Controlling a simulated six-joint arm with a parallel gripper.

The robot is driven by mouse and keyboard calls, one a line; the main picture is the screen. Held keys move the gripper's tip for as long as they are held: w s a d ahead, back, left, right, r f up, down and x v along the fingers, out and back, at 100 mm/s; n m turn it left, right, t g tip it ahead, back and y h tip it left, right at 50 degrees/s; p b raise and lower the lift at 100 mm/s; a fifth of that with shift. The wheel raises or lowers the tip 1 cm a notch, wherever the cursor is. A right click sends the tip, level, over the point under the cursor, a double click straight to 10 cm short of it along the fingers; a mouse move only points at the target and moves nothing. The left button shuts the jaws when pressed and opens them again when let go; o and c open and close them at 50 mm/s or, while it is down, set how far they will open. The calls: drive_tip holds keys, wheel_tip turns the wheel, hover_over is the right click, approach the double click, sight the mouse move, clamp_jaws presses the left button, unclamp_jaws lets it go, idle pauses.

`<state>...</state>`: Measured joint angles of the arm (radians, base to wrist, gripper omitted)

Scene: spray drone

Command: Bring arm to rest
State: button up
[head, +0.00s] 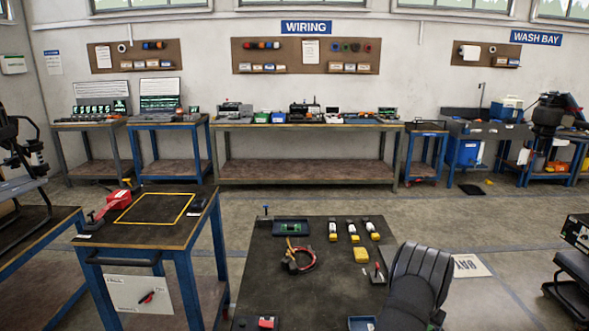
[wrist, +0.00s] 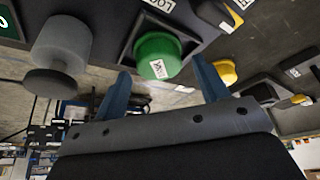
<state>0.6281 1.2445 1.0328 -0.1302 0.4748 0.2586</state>
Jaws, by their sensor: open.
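My arm (head: 415,285) shows as a dark, curved link at the lower right of the head view, over the right front of the dark work table (head: 290,205). Beyond the fingertips is a round green piece (wrist: 158,55) with a white label, in a dark square holder. I cannot tell how far the fingers are from it.
A grey cylinder (wrist: 62,45) stands left of the fingers in the wrist view. A blue-legged bench (head: 170,245) stands at left; floor separates it from the table.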

drive_tip(key=shift+r, duration=0.3)
drive_tip(key=shift+f, duration=0.1)
